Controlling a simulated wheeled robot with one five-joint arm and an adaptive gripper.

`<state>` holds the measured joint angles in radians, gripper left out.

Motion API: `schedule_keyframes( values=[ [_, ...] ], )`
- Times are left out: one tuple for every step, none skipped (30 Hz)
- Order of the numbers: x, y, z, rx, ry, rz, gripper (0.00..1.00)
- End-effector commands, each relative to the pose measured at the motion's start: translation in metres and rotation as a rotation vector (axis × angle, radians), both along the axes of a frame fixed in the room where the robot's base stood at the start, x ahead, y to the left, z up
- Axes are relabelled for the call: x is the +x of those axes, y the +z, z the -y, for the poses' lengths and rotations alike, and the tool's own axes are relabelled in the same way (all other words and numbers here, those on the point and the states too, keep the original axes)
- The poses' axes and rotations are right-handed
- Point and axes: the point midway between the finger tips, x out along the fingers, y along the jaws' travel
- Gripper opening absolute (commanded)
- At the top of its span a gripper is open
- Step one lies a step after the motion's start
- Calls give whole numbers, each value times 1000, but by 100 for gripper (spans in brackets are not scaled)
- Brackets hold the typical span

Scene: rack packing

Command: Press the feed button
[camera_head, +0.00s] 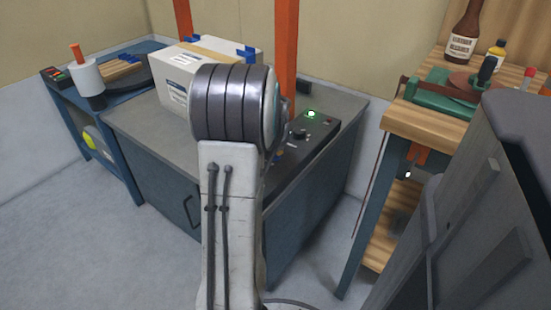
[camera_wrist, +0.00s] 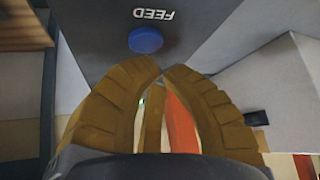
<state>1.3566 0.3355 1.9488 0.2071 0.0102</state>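The blue round feed button (camera_wrist: 146,40) shows in the wrist view on a dark grey panel, under upside-down FEED lettering (camera_wrist: 153,14). My gripper (camera_wrist: 161,69) has its two yellow-brown fingers curved in, with their tips together or almost so and nothing between them. The fingertips appear just below the button in the picture, apart from it; how far away they are is hard to tell. In the head view the control panel (camera_head: 314,138) is at the bench's right end, and my arm hides the gripper and the feed button.
A green lit button (camera_head: 311,114) and a black knob (camera_head: 298,133) are on the panel. A white taped box (camera_head: 178,87) sits on the bench, near orange posts (camera_head: 286,45). A wooden workbench (camera_head: 425,124) with bottles stands at right. Floor is clear at left.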

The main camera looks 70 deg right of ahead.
Motion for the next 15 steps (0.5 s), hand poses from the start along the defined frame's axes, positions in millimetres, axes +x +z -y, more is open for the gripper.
schedule_keyframes(
  values=[
    [0, 1, 0, 0, 0, 0, 0],
    [0, 1, 0, 0, 0, 0, 0],
    [0, 1, 0, 0, 0, 0, 0],
    [0, 1, 0, 0, 0, 0, 0],
    [0, 1, 0, 0, 0, 0, 5],
    [0, 1, 0, 0, 0, 0, 1],
    [0, 1, 0, 0, 0, 0, 0],
    [0, 1, 0, 0, 0, 0, 0],
    [0, 1, 0, 0, 0, 0, 0],
    [0, 1, 0, 0, 0, 0, 0],
    [0, 1, 0, 0, 0, 0, 0],
    [0, 0, 0, 0, 0, 0, 0],
    [0, 0, 0, 0, 0, 0, 0],
    [0, 0, 0, 0, 0, 0, 0],
    [0, 0, 0, 0, 0, 0, 0]
  ],
)
